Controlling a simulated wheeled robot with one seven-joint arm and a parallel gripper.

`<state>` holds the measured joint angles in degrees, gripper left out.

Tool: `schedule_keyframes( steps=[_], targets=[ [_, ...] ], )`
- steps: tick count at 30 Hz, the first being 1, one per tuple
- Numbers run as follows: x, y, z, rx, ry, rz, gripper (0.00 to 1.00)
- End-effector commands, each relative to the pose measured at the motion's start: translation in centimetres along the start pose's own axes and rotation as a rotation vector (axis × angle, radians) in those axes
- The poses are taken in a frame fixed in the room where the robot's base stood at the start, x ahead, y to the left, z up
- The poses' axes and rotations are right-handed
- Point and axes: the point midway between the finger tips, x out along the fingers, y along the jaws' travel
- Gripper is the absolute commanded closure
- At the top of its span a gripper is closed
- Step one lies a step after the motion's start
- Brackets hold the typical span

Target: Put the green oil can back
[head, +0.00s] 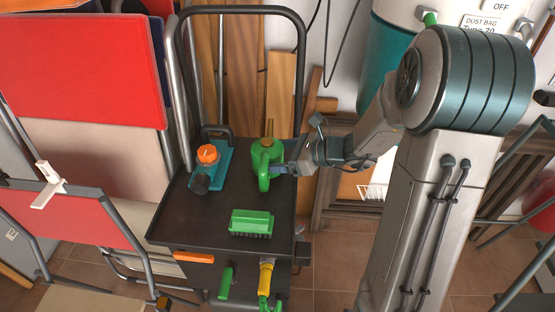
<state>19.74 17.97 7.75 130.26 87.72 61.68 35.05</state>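The green oil can (265,153), with a brownish spout pointing up, is upright at the right side of the dark cart top (205,225). Its green handle faces the front. My gripper (277,170) comes in from the right, and its fingertips are at the can's handle side. They look to be touching or very close to it. The fingers are small and partly overlap the can, so I cannot tell whether they are closed on it. Whether the can rests on the cart top or is slightly raised is also unclear.
A teal tool with an orange knob (207,154) stands left of the can. A green brush (251,222) lies in front. The cart's metal push handle (243,10) rises behind. Folded red chairs (80,70) crowd the left. Tools hang at the cart's front (265,278).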

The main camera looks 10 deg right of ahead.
Motion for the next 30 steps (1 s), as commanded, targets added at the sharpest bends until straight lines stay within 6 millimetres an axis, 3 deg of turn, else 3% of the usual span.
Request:
schedule_keyframes(
  steps=[3, 15, 16, 18, 30],
  targets=[
    [0.43, 0.03, -1.02, 0.0, 0.0, 0.001, 0.58],
    [0.64, 0.03, -1.51, -0.001, -0.001, 0.0, 0.58],
    [0.58, 0.04, -1.4, -0.001, 0.0, 0.0, 0.18],
    [0.56, 0.04, -1.38, 0.0, 0.0, 0.0, 0.05],
    [-0.05, -0.03, -0.93, -0.001, 0.0, -0.002, 0.05]
  ],
)
